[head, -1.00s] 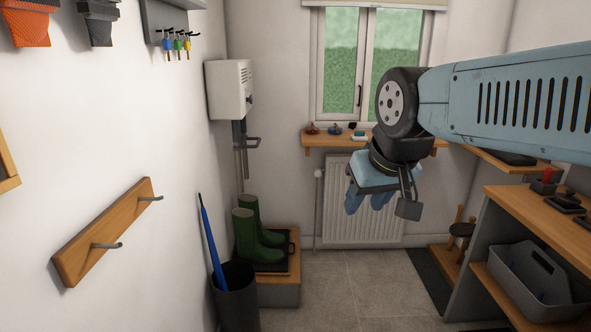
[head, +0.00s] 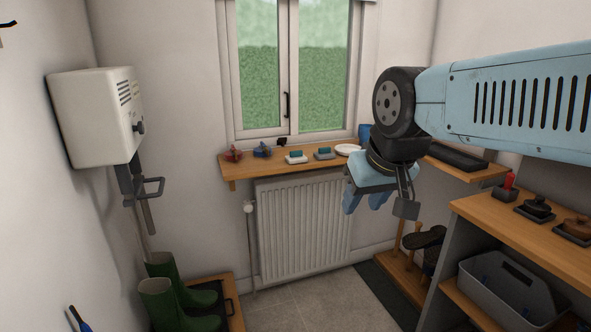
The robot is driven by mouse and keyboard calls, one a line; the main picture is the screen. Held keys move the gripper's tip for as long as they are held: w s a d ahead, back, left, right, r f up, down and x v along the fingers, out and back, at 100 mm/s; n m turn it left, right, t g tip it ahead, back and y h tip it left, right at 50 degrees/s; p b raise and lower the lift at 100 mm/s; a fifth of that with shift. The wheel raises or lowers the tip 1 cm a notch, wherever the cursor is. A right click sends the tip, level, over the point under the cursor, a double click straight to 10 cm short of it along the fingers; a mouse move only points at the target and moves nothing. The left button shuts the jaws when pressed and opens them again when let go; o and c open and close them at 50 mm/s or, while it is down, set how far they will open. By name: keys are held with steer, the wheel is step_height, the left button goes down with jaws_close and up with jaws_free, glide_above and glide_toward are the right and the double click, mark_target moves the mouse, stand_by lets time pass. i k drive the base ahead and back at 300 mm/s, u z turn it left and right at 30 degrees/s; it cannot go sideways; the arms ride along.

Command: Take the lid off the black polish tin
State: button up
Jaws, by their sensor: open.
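My gripper (head: 366,200) hangs in the middle right of the head view, fingers pointing down, open and empty. It is in front of the radiator and the window shelf, touching nothing that I can see.
A red item (head: 509,183) and a brown one (head: 577,228) flank the black object. A grey caddy (head: 505,290) is below. Small items line the window shelf (head: 240,167). Green boots (head: 165,300) and a white wall box (head: 95,115) are at left. The middle floor is clear.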

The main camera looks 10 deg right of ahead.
mark_target(537, 205)
steer(key=z, duration=0.35)
steer(key=i, duration=0.85)
steer(key=z, duration=1.15)
steer(key=i, duration=0.85)
steer(key=z, duration=0.4)
steer(key=k, duration=0.85)
steer(key=z, duration=0.25)
steer(key=i, duration=0.85)
steer(key=u, duration=0.1)
